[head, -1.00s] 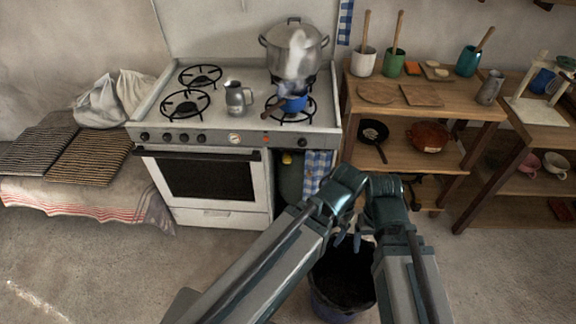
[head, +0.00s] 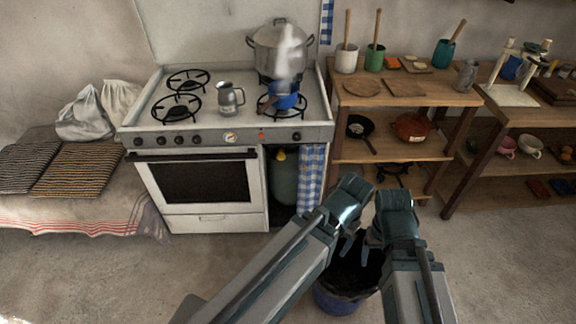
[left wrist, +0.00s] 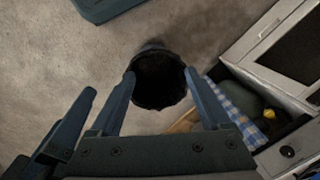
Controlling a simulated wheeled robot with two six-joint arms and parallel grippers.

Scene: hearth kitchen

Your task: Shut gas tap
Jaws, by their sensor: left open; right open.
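A yellow gas tap (head: 281,154) sits on top of the dark green gas cylinder (head: 284,182) in the open compartment right of the oven. It also shows in the left wrist view (left wrist: 269,114), to the right of my left gripper. A blue checked cloth (head: 312,175) hangs at the compartment's right side. My left gripper (left wrist: 160,76) is open and empty, with the dark bin below and between its fingers. My right gripper (head: 370,245) is open and empty beside it, above the bin. Both are apart from the tap. Whether the tap is turned cannot be told.
The black-lined bin (head: 345,294) stands on the floor in front of the compartment. The white stove (head: 150,138) carries a steaming pot (head: 275,46), a blue pan (head: 284,101) and a metal jug (head: 228,98). Wooden shelves (head: 405,98) stand to the right. Floor at front left is clear.

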